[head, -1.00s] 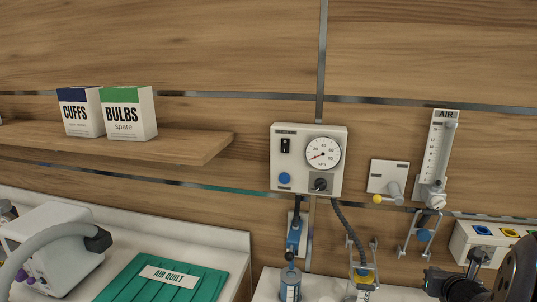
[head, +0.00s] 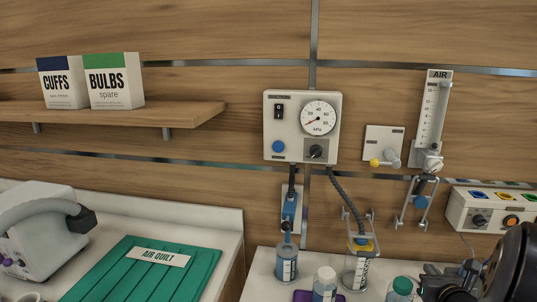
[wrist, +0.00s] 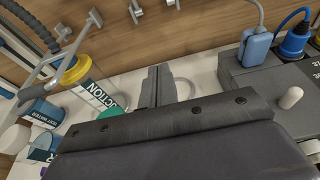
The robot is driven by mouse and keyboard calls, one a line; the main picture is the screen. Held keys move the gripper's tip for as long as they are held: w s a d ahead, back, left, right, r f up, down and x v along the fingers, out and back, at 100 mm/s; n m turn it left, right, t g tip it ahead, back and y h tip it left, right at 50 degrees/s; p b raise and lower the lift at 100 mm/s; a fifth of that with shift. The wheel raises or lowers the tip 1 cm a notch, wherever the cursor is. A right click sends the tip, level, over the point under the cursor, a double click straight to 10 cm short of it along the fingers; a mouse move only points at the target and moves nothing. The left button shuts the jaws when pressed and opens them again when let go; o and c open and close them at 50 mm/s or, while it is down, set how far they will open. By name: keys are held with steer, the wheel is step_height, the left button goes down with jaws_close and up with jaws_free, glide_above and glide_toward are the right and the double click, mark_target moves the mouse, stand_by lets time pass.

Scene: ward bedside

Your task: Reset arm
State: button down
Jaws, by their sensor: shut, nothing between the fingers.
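My gripper (wrist: 155,87) shows in the wrist view with its dark fingers together and nothing between them. It points over the white counter (wrist: 207,88), towards the wood wall. A yellow-lidded jar (wrist: 90,78) with a label ending "CTION" is to its left. A green cap (wrist: 108,114) is partly hidden behind my gripper's dark body. In the head view my dark arm is at the lower right, in front of the counter, and the fingertips are hard to make out there.
A grey box (wrist: 265,80) with blue plugs lies right of my gripper. A blue bottle (wrist: 40,112) stands at the left. In the head view, a gauge unit (head: 302,150) and an air flowmeter (head: 432,115) hang on the wall. A green quilt (head: 190,275) lies on the left counter.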

steer(key=shift+f+b, duration=0.3)
steer(key=shift+a, duration=0.1)
